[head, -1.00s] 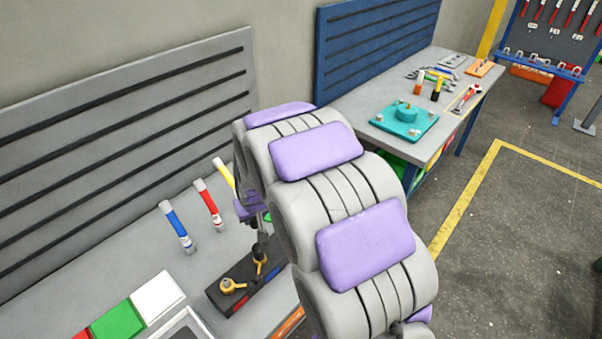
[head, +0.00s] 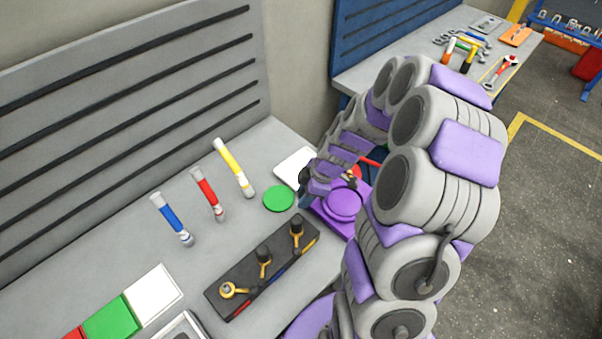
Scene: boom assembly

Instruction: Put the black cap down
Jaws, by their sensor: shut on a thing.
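My gripper (head: 347,178) is above the right end of the near grey bench, seen partly from behind my arm. Its fingers are small in the picture and partly hidden by my own links. It is shut on a small dark thing, which fits the black cap, but its outline is hard to make out.
A green disc (head: 279,199) and a white square (head: 296,167) lie near my gripper. More coloured squares (head: 112,318) lie at the front left. A second bench with tools is behind.

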